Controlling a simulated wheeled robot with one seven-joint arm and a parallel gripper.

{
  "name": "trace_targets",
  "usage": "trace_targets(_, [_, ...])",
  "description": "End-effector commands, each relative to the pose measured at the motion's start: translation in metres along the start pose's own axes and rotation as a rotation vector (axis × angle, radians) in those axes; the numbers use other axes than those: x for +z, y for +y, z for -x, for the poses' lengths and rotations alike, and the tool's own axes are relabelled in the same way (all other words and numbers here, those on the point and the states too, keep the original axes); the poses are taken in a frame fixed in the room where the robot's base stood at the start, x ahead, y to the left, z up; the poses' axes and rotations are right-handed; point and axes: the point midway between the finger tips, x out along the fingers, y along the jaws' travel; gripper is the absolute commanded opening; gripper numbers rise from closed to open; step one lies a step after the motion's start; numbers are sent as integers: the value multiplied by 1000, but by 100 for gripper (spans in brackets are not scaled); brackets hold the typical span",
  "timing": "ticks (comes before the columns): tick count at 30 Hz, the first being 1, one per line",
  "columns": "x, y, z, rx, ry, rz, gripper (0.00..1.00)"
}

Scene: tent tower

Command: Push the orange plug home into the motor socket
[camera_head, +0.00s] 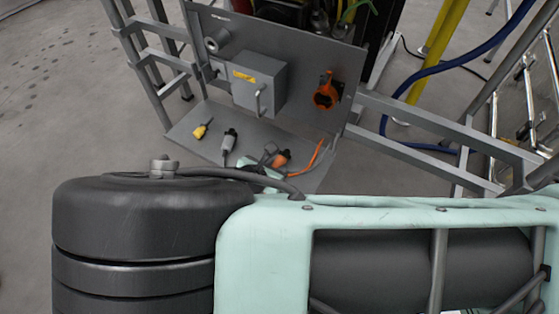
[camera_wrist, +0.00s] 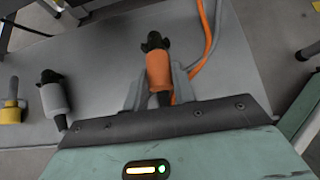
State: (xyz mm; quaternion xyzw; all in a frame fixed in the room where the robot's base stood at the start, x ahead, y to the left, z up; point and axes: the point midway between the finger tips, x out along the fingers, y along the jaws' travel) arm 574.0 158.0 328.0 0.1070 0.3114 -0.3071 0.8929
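The orange plug (camera_wrist: 159,71) has a dark front end and lies at the shelf in the wrist view, between the two fingers of my gripper (camera_wrist: 160,84). The fingers flank its body closely; I cannot tell whether they grip it. In the head view the orange plug (camera_head: 282,158) shows just past my gripper (camera_head: 268,160), partly hidden by my arm. An orange socket (camera_head: 326,95) sits on the right side of the grey upright panel, above the plug and apart from it. It is not in the wrist view.
A yellow plug (camera_head: 202,130) and a grey plug (camera_head: 229,140) are on the shelf (camera_head: 190,148), left of the orange one. A grey box (camera_head: 259,84) juts from the panel. An orange cable (camera_head: 316,158) is right of the plug. Metal rails (camera_head: 435,153) run at right.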

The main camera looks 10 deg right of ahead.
Motion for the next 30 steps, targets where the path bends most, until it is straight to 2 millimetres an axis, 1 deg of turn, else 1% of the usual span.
trace_targets(5, [2,0,2,0,0,0,0])
trace_targets(30, [36,0,29,0,0,0,0])
